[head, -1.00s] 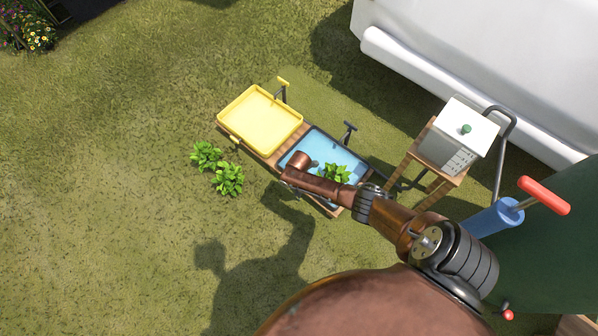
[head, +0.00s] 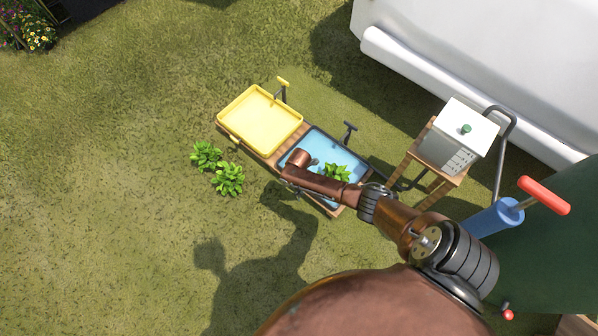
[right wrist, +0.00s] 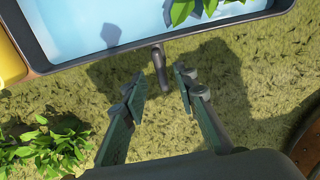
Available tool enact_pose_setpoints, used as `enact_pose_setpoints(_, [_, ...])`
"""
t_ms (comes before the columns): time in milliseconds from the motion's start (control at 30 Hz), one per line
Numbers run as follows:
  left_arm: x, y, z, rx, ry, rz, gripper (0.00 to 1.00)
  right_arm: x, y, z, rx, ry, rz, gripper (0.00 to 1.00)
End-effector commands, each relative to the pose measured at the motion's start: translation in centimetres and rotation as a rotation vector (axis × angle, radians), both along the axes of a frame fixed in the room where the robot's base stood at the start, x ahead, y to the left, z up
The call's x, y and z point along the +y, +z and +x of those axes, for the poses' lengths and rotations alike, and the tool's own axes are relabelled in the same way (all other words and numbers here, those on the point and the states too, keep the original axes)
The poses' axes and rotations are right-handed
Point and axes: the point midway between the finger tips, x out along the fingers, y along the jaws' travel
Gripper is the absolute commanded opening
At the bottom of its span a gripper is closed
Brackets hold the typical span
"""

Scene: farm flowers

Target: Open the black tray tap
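The black tray (head: 352,153) has a dark rim, holds blue water and stands beside the yellow tray. Its near rim (right wrist: 100,57) crosses the top of the right wrist view. A dark, slim tap lever (right wrist: 158,68) sticks out from this rim. My right gripper (right wrist: 160,84) is open, with one finger on each side of the lever and a gap to both. In the head view my right arm largely hides this gripper and the tap's side of the tray. My left gripper is not in view.
A yellow tray (head: 258,120) adjoins the black tray on a wooden stand. A leafy plant (head: 337,173) is at the black tray. Green plants (head: 229,180) are on the grass to the left. A white box (head: 458,135) on a wooden stool stands to the right.

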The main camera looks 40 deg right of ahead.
Motion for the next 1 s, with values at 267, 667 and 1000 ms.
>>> enact_pose_setpoints(267, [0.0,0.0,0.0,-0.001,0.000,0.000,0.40,-0.1,4.9,0.0,-0.002,0.002,-0.003,0.27])
enact_pose_setpoints(667, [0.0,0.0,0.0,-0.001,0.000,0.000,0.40,-0.1,9.9,-0.1,0.001,0.001,-0.002,0.27])
enact_pose_setpoints(1000, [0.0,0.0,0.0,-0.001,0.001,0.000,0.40,-0.1,10.1,-0.1,0.001,0.000,-0.002,0.27])
